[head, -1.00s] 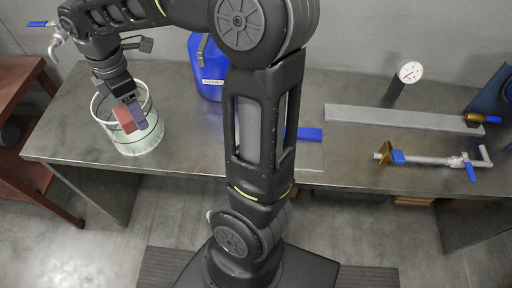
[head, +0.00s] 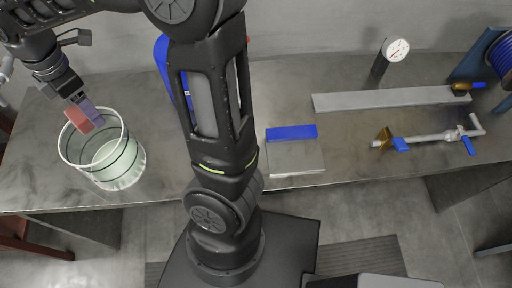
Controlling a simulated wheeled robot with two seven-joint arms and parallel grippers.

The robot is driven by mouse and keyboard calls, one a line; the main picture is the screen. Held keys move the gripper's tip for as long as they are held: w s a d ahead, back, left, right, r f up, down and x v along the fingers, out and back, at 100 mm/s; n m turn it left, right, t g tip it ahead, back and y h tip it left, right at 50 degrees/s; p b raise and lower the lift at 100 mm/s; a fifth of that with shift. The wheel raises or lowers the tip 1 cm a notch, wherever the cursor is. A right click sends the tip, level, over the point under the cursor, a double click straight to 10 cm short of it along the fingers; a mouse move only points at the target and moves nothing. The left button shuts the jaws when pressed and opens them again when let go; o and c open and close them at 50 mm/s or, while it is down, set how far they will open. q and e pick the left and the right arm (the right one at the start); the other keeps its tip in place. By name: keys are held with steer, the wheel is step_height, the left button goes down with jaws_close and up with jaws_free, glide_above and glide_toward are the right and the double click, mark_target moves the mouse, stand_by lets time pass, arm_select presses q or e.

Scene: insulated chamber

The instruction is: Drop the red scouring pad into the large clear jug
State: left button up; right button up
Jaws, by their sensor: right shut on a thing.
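The large clear jug (head: 128,162) stands on the left part of the metal bench, with a pale rim and dark bands. My right gripper (head: 79,104) reaches in from above at the upper left and is shut on the red scouring pad (head: 77,121). A purple-blue block shows right beside the red face; I cannot tell whether it is part of the pad. In the picture the pad overlaps the far left part of the jug's rim. Its height above the rim is hard to tell. My left gripper is not in view.
A blue container (head: 162,62) stands behind my arm. A blue block (head: 291,133) and a grey plate (head: 296,157) lie mid-bench.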

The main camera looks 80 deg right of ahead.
steer(key=shift+w+d+f, duration=0.15)
steer(key=shift+f, duration=0.2)
step_height(320, 180, down, 6)
steer(key=b, duration=0.4)
steer(key=shift+r+b, duration=0.2)
steer(key=shift+b, duration=0.2)
steer(key=o, duration=1.4)
